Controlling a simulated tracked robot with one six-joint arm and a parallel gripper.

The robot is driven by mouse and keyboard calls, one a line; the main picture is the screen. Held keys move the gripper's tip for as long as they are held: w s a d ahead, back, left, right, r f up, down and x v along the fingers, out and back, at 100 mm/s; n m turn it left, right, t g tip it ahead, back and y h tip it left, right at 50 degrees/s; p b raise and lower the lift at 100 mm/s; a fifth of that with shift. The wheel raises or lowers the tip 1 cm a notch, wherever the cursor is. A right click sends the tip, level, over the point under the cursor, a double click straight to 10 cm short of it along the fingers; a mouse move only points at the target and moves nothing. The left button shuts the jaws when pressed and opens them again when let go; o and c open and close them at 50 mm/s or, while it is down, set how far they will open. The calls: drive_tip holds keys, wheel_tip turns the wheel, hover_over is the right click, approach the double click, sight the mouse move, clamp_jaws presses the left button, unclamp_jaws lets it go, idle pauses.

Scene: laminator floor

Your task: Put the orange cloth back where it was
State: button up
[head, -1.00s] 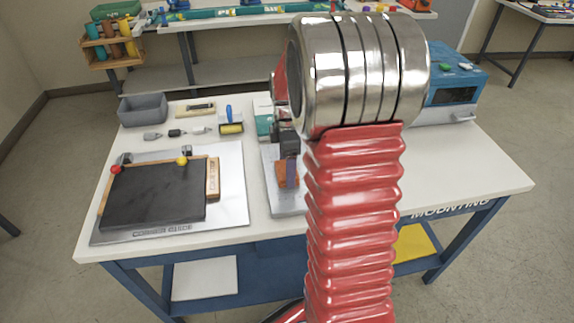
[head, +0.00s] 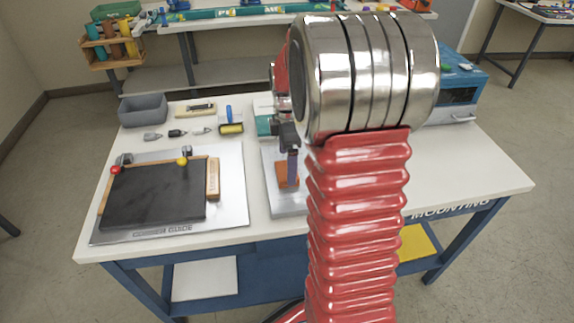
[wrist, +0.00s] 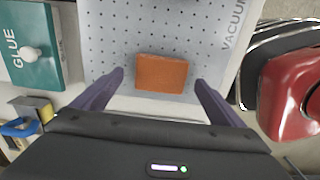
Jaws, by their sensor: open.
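The orange cloth (wrist: 161,72) is a small folded rectangle lying on a light grey perforated plate marked VACUUM (wrist: 200,30) in the wrist view. In the head view the cloth (head: 284,177) shows on the same plate, partly hidden by my gripper. My gripper (wrist: 160,78) is open, its two purple fingers apart on either side of the cloth's near edge. There are gaps between both fingers and the cloth. In the head view my gripper (head: 291,178) points down over the plate; my arm hides the plate's right part.
A teal GLUE box (wrist: 35,50) and a yellow roller with a blue handle (head: 231,127) lie left of the plate. A guide board with a black pad (head: 150,195) fills the table's left. A grey bin (head: 143,109) stands behind. A blue machine (head: 455,85) stands right.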

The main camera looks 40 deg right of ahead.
wheel_tip(320, 180, up, 10)
drive_tip(key=shift+f, duration=0.2)
idle(0.5)
drive_tip(key=shift+a, duration=0.15)
drive_tip(key=s+a+r+m+t, duration=0.1)
drive_tip(key=s+a+r+m, duration=0.25)
drive_tip(key=a, duration=0.35)
drive_tip(key=s+a+r+m+t, duration=0.2)
drive_tip(key=s+a+m, duration=0.15)
drive_tip(key=a, duration=0.25)
drive_tip(key=s+a+f+m+t, duration=0.2)
drive_tip(key=s+a+m, duration=0.3)
drive_tip(key=s+a, duration=0.4)
drive_tip(key=shift+s+a+m+t, duration=0.3)
drive_tip(key=shift+s+m, duration=0.1)
drive_tip(key=shift+s, duration=0.1)
